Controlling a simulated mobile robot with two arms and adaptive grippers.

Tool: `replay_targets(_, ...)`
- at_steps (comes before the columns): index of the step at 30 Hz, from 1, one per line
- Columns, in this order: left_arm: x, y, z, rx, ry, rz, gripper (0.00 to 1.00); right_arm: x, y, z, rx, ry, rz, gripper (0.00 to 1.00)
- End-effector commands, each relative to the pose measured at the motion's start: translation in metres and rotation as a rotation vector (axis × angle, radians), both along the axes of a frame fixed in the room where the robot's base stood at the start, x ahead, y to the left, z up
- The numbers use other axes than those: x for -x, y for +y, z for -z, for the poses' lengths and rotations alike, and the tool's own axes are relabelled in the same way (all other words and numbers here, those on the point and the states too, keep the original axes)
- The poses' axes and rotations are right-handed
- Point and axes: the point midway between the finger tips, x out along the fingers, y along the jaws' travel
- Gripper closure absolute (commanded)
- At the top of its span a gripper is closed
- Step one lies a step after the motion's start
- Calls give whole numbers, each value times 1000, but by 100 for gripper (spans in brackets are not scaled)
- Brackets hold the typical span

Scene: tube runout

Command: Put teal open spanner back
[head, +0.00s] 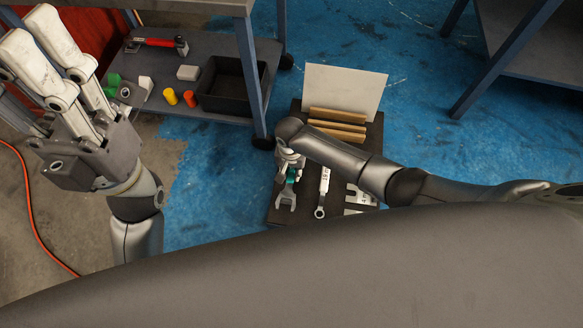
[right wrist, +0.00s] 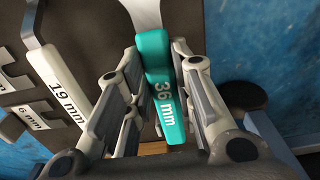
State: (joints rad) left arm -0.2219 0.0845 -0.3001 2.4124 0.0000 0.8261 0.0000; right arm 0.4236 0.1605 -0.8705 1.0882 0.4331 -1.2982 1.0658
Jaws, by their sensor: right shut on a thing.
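The teal open spanner (right wrist: 163,85), marked 36 mm, lies between the fingers of my right gripper (right wrist: 156,60) in the right wrist view. In the head view its grey open jaw (head: 286,199) points toward me over the left part of a dark tool board (head: 273,212). My right gripper (head: 290,160) is shut on its teal handle. I cannot tell whether the spanner touches the board. A white-handled 19 mm spanner (right wrist: 57,80) lies beside it on the board and also shows in the head view (head: 323,190). My left gripper (head: 35,50) is open and empty, away at the upper left.
A white panel (head: 345,90) and wooden strips (head: 338,115) stand at the board's far end. A shelf at the back left holds a black bin (head: 232,102), a red hammer (head: 153,42) and small coloured pieces. An orange cable (head: 32,210) lies on the floor.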

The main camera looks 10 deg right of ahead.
Motion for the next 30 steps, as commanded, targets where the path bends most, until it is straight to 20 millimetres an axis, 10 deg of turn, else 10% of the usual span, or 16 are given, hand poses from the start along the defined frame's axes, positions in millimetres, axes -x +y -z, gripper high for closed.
replay_targets(7, 0, 0, -4, -3, -11, 0, 60, 0, 0, 2, -1, -1, 0, 100)
replay_targets(8, 0, 0, -4, -3, -11, 0, 60, 0, 0, 2, -1, 0, 0, 73)
replay_targets(13, 0, 0, -3, -1, -12, 0, 60, 0, 0, 2, -1, 0, 0, 52)
replay_targets(30, 0, 0, -2, -5, -8, 1, 60, 0, 0, 2, 0, 0, 1, 31)
